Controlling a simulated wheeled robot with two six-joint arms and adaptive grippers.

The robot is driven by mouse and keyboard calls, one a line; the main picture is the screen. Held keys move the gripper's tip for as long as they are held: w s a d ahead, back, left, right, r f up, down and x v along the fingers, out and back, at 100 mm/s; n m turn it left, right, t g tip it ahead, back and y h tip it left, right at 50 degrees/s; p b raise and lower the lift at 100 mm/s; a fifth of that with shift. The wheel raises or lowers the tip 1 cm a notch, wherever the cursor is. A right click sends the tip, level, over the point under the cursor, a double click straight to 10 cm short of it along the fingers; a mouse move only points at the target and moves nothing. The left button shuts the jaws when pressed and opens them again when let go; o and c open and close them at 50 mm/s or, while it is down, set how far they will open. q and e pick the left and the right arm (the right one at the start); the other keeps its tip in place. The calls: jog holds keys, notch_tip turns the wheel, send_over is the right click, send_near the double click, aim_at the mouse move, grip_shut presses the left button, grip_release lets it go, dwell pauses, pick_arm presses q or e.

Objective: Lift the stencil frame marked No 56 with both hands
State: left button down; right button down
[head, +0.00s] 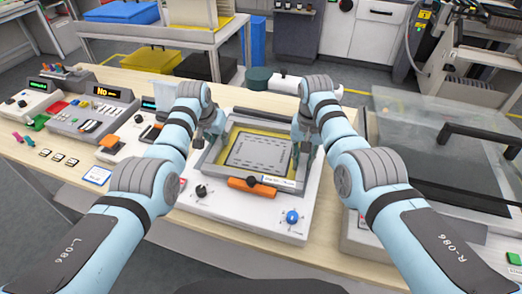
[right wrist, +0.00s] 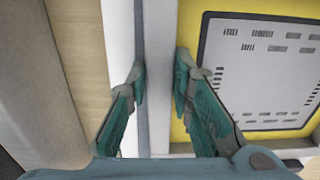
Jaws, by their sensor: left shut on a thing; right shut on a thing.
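The stencil frame (head: 240,121) is a light grey rectangle with a yellow border and a grey slotted stencil plate. It is at the white printer base in the middle of the head view; whether it touches the base I cannot tell. Its small front label (head: 279,182) is too small to read. My left gripper (head: 208,150) is at the frame's left side bar, shut on it. My right gripper (head: 300,148) is shut on the right side bar. In the right wrist view, the fingers of my right gripper (right wrist: 161,80) stand either side of the frame's pale bar (right wrist: 159,30).
The white base (head: 240,216) has an orange handle (head: 253,187), a black knob (head: 201,191) and a blue knob (head: 292,217). Control boxes (head: 95,115) stand at left on the wooden table. A clear-lidded machine (head: 440,120) stands close at right.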

pick_arm(q)
jog(key=shift+r, duration=0.15)
pick_arm(e)
jog(key=shift+r, duration=0.15)
